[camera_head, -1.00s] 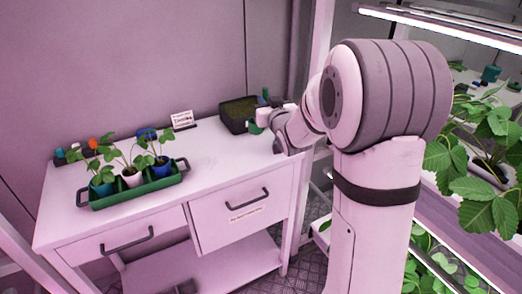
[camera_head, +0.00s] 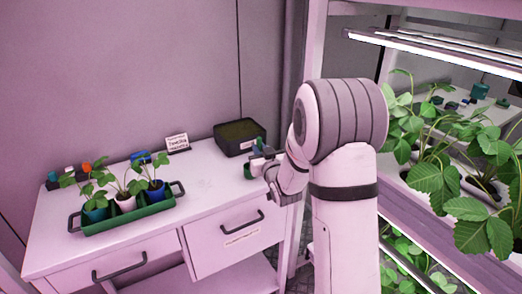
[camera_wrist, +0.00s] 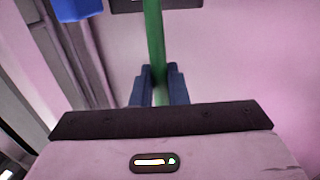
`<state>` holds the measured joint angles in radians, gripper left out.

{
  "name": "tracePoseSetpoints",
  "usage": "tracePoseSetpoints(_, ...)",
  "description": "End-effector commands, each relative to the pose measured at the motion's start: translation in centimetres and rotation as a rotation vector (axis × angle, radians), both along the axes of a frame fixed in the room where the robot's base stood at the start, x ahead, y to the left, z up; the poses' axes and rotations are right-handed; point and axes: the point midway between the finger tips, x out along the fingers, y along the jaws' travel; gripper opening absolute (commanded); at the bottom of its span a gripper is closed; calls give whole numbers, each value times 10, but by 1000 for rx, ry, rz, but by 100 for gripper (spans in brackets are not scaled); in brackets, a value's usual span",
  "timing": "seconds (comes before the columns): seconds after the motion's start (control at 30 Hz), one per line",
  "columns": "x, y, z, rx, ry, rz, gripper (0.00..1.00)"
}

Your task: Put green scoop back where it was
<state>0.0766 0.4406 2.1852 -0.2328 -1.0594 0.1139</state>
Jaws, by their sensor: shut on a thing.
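The green scoop (camera_wrist: 154,35) is held between the two dark blue fingers of my gripper (camera_wrist: 158,88) in the wrist view, where its long green handle runs up out of the picture. In the head view my gripper (camera_head: 264,163) is over the right end of the white table, in front of the black soil tray. A small green part of the scoop (camera_head: 247,170) shows at its left side; the rest is mostly hidden. I cannot tell whether the scoop touches the table.
The black soil tray (camera_head: 240,137) stands at the table's back right, beside a small sign (camera_head: 178,143). A green carrier (camera_head: 128,216) with potted plants stands at the left. The white table (camera_head: 205,180) is clear between them. Plant racks (camera_head: 455,215) are on the right.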

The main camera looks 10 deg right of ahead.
Motion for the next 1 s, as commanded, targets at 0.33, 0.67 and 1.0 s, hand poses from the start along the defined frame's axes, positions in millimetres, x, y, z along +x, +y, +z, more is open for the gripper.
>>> tracePoseSetpoints(0.33,0,0,-1,0,0,-1,36)
tracePoseSetpoints(0.67,-1,-1,4,0,0,-1,36)
tracePoseSetpoints(1.0,-71,-11,1,0,-1,-3,36)
